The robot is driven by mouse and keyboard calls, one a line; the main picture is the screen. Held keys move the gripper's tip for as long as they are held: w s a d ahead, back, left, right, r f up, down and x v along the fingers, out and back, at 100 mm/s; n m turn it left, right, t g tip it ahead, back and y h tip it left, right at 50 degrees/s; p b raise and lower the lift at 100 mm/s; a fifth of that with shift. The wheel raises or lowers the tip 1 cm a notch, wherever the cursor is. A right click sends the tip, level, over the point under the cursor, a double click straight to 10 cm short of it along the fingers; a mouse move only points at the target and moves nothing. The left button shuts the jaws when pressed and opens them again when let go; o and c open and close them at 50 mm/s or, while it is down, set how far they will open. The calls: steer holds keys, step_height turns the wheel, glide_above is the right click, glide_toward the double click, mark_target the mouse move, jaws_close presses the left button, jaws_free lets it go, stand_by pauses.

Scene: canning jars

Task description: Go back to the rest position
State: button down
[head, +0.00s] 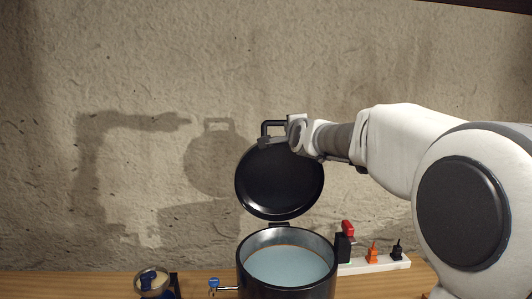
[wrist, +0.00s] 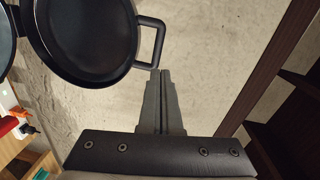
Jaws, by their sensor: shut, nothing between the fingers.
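My gripper (wrist: 160,75) is shut and empty, its two fingers together in the wrist view. In the head view, the end of my arm is at the top edge of the raised black lid, and the fingertips are hard to make out there. The black lid (head: 280,182) stands open and upright, hinged at the back of the pot, with its handle (head: 272,126) at the top. In the wrist view the lid (wrist: 88,35) is at upper left, and its handle (wrist: 152,42) lies just beyond my fingertips. Whether they touch is unclear.
The black pot (head: 244,262) holds pale blue liquid and stands on the wooden counter (head: 60,285). A white power strip (head: 385,264) with several plugs is to its right. A small jar-like item (head: 152,283) is at left. A rough wall is behind; dark shelving (wrist: 290,125) shows at right.

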steer(key=s+f+n+g, duration=0.3)
steer(key=s+f+n, duration=0.2)
steer(key=s, duration=0.9)
steer(key=s+f+n+g, duration=0.4)
steer(key=s+f+n, duration=0.2)
steer(key=s+f, duration=0.4)
steer(key=s+f+n+g, duration=0.4)
steer(key=s+f, duration=0.4)
steer(key=s, duration=1.1)
steer(key=shift+d+n, duration=0.45)
steer(key=shift+n, duration=0.35)
steer(key=shift+s, duration=0.1)
